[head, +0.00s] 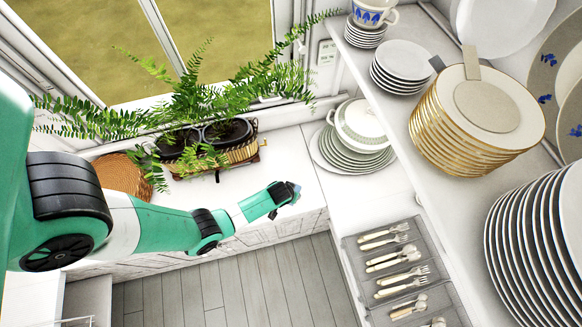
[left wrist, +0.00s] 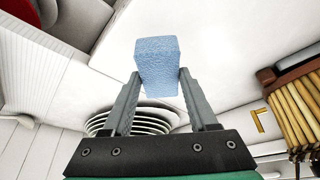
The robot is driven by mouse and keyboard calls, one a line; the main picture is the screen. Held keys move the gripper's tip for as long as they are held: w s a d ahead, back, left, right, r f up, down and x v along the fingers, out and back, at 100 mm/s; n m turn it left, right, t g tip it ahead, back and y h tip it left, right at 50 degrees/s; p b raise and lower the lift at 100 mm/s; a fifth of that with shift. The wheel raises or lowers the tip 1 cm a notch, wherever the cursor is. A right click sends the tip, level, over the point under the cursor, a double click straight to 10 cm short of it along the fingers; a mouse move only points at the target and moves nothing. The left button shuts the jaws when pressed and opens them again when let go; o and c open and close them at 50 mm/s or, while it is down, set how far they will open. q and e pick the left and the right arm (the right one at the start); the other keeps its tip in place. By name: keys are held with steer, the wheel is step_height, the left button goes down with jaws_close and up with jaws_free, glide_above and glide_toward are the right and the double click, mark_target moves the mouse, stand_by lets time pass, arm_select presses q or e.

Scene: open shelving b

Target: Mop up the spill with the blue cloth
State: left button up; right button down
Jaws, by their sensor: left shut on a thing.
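My left gripper (head: 287,193) is over the white counter (head: 298,160), to the right of and nearer than the potted ferns. In the left wrist view, the two grey fingers of the left gripper (left wrist: 160,82) are shut on a light blue block-shaped cloth (left wrist: 157,62). The cloth stands up beyond the fingertips. In the head view the gripper's tip is too small to show the cloth clearly. I cannot make out a spill in either view. My right gripper is not in view.
Potted ferns (head: 228,132) in a basket stand under the window, beside a round woven mat (head: 122,174). Stacked plates with a lidded white pot (head: 361,124) stand to the right. A grey cutlery tray (head: 352,262) lies at front right. Open shelves hold plate stacks (head: 470,125).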

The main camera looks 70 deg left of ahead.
arm_select(q)
steer(key=shift+r+p, duration=1.4)
steer(key=shift+r, duration=0.3)
step_height(320, 180, up, 6)
steer(key=p, duration=0.6)
steer(key=shift+r, duration=0.25)
